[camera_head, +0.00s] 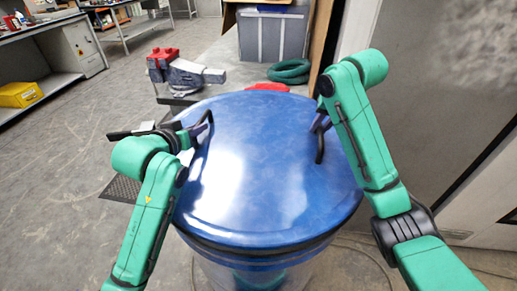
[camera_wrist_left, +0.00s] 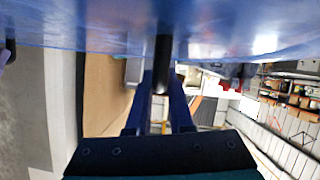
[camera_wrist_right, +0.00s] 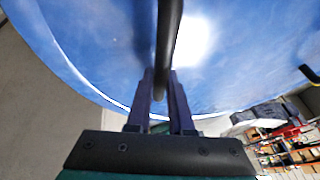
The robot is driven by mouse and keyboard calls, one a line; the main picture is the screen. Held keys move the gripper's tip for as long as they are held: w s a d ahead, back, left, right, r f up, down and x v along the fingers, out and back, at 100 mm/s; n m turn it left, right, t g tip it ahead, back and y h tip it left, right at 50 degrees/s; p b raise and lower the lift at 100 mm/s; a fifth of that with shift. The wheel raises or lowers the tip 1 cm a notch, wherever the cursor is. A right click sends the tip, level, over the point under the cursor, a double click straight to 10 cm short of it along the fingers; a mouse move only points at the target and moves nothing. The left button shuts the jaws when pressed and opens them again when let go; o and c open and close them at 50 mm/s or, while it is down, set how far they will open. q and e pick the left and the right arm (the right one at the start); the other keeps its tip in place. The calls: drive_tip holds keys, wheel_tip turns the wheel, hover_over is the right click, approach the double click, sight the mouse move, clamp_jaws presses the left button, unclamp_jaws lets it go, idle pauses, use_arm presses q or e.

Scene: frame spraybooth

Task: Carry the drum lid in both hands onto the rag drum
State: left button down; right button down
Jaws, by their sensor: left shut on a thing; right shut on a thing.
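The drum lid (camera_head: 265,150) is a broad, glossy blue disc in the middle of the head view, with a black handle on each side. My left gripper (camera_head: 206,124) is shut on the left handle; the left wrist view shows this black bar (camera_wrist_left: 163,62) between its fingers. My right gripper (camera_head: 318,124) is shut on the right handle (camera_head: 321,148), which also runs between the fingers in the right wrist view (camera_wrist_right: 168,40). A blue rounded body, apparently the rag drum (camera_head: 262,262), shows below the lid's near edge. I cannot tell whether lid and drum touch.
Behind the lid, a grey bench (camera_head: 215,80) carries a red and grey tool (camera_head: 185,75), a green coiled hose (camera_head: 289,70) and a grey bin (camera_head: 272,35). A grey cabinet wall (camera_head: 440,90) stands close on the right. Open floor lies on the left.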

sight(187, 159)
use_arm(q)
drive_tip(key=c, duration=0.8)
unclamp_jaws()
drive_tip(key=shift+s, duration=0.1)
use_arm(e)
drive_tip(key=c, duration=0.8)
unclamp_jaws()
drive_tip(key=shift+s, duration=0.1)
use_arm(q)
drive_tip(key=shift+s, duration=0.1)
use_arm(e)
drive_tip(key=shift+s, duration=0.1)
use_arm(q)
drive_tip(key=shift+s+a+r, duration=0.1)
drive_tip(key=shift+s, duration=0.15)
drive_tip(key=v, duration=0.6)
drive_tip(key=shift+s+r, duration=0.1)
drive_tip(key=shift+s, duration=0.2)
drive_tip(key=shift+s+r, duration=0.1)
drive_tip(key=shift+s, duration=0.15)
use_arm(e)
drive_tip(key=shift+r, duration=0.15)
use_arm(q)
drive_tip(key=shift+w, duration=0.1)
use_arm(e)
drive_tip(key=v, duration=1.1)
drive_tip(key=shift+s+r, duration=0.2)
drive_tip(key=shift+r, duration=0.1)
